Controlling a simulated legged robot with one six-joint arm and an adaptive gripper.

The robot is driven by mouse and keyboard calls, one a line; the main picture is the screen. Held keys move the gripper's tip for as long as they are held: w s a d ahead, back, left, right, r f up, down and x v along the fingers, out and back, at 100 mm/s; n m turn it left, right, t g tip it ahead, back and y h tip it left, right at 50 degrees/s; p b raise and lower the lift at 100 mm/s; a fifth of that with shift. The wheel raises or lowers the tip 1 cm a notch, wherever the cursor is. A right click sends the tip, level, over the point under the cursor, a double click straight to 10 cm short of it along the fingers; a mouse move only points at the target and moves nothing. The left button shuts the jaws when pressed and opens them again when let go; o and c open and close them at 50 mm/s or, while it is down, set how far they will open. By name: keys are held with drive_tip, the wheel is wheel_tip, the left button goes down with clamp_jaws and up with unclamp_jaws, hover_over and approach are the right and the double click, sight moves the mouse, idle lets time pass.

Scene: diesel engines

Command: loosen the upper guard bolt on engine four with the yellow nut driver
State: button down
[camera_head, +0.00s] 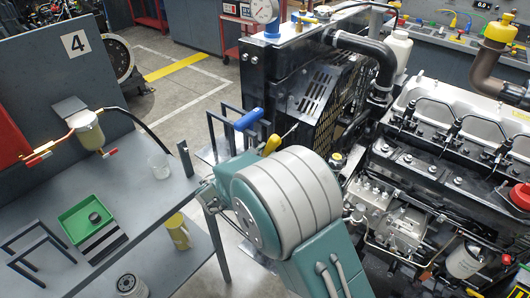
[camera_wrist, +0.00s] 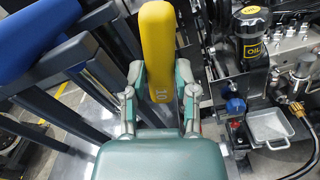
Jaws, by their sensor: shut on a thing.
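My gripper (camera_wrist: 160,76) is shut on the yellow nut driver (camera_wrist: 158,38), one finger on each side of its handle, which is marked 10. In the head view the yellow handle (camera_head: 271,145) shows just past my arm, with a thin shaft leading toward the guard; my fingers are hidden there. The engine (camera_head: 440,165) stands at right. Its black guard (camera_head: 325,95), with slots and yellow-edged mesh, is at its front end, beyond the driver. I cannot make out the upper guard bolt or whether the driver tip touches it.
A grey bench (camera_head: 150,215) at left holds a green tray (camera_head: 72,226), a filter and a clear cup. A sign (camera_head: 75,43) reads 4. Open floor lies behind.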

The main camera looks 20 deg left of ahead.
drive_tip(key=shift+s+a+f, duration=0.25)
drive_tip(key=shift+f, duration=0.05)
drive_tip(key=shift+s+a+r, duration=0.1)
drive_tip(key=shift+s, duration=0.1)
drive_tip(key=shift+s+r, duration=0.1)
drive_tip(key=shift+s, duration=0.25)
drive_tip(key=v, duration=0.6)
drive_tip(key=shift+s+a, duration=0.2)
drive_tip(key=shift+s, duration=0.1)
idle(0.4)
